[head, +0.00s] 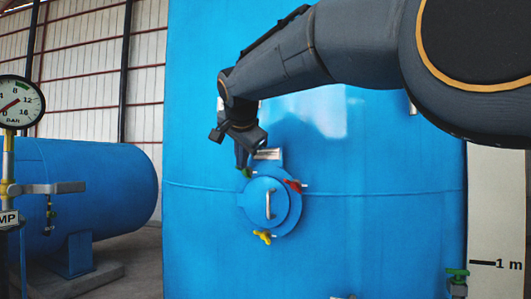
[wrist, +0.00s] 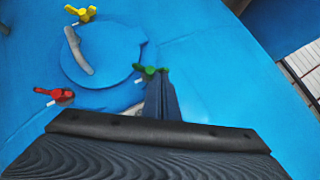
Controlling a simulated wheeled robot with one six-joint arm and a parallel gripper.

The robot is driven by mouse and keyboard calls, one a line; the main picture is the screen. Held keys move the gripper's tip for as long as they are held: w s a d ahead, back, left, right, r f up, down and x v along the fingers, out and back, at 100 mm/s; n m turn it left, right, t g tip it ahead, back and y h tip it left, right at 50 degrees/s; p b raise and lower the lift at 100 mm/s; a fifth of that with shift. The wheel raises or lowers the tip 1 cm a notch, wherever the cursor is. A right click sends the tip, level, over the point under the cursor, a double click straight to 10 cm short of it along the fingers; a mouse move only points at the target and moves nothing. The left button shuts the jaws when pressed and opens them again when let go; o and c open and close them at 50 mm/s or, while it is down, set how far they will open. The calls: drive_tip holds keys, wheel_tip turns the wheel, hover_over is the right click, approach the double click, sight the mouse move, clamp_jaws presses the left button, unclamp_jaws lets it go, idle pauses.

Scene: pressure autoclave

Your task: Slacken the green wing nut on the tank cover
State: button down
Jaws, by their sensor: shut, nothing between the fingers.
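The blue tank cover (head: 284,212) is a round lid with a grey handle (head: 268,204) on the big blue tank; it also shows in the wrist view (wrist: 115,45). The green wing nut (head: 247,173) sits at the cover's upper left, mostly hidden by my fingers. In the wrist view the green wing nut (wrist: 150,71) is at the fingertips. My gripper (head: 242,166) is shut and empty, its tips right by the nut; I cannot tell if they touch. A red wing nut (head: 293,185) and a yellow wing nut (head: 263,236) sit at the cover's upper right and bottom.
A plate (head: 267,154) is fixed just above the cover. A pressure gauge (head: 14,102) stands at the far left, before a smaller blue tank (head: 105,180). A green-handled valve (head: 457,272) is low at the right. The tank face around the cover is mostly clear.

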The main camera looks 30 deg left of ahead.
drive_tip(key=shift+f, duration=0.1)
drive_tip(key=shift+a+f, duration=0.25)
drive_tip(key=shift+a, duration=0.15)
drive_tip(key=shift+d, duration=0.1)
